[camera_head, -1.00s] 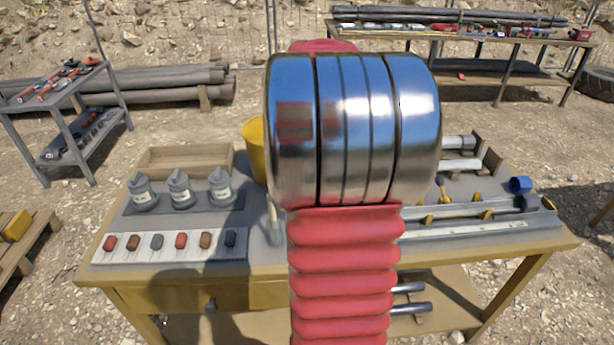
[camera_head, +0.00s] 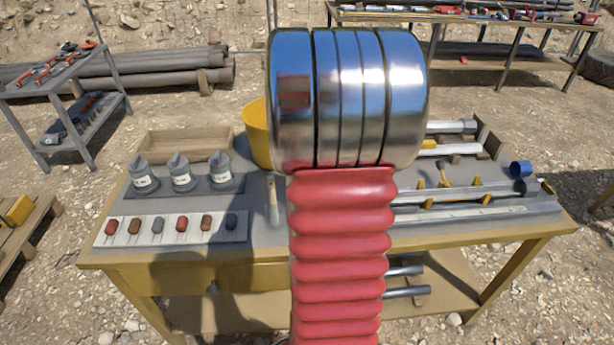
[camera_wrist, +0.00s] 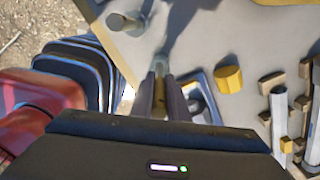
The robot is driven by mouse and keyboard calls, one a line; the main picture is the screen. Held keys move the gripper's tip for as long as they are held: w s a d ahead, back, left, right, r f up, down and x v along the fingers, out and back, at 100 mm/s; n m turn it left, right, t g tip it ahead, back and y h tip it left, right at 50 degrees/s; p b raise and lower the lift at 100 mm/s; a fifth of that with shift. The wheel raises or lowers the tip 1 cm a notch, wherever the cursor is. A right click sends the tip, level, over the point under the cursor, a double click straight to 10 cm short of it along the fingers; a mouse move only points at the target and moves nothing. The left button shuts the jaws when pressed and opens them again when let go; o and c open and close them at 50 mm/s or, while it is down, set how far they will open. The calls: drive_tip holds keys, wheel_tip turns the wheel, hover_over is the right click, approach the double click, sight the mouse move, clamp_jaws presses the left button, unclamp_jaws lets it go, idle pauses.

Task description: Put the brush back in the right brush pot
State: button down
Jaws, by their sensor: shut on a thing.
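My gripper (camera_wrist: 163,100) is in the wrist view, its two dark fingers shut on a slim upright thing, which looks like the brush (camera_wrist: 159,72). A small round grey pot or jar (camera_wrist: 124,22) stands near the table edge at the top left of that view, apart from my gripper. In the head view my arm hides my gripper. A thin pale upright thing (camera_head: 272,195) stands on the table left of my arm. Three labelled bottles with pointed tops (camera_head: 181,178) stand farther left. Which of these is the right brush pot I cannot tell.
A yellow bucket (camera_head: 256,130) and a wooden tray (camera_head: 185,145) are at the table's back left. A strip of coloured samples (camera_head: 170,230) lies at the front left. Pipes and holders (camera_head: 470,200) fill the right. A yellow cylinder (camera_wrist: 228,79) stands near my fingers.

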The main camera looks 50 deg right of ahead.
drive_tip(key=shift+f, duration=0.25)
drive_tip(key=c, duration=1.6)
unclamp_jaws()
drive_tip(key=shift+c, duration=0.2)
wheel_tip(320, 180, up, 14)
drive_tip(key=shift+f, duration=0.15)
idle(0.5)
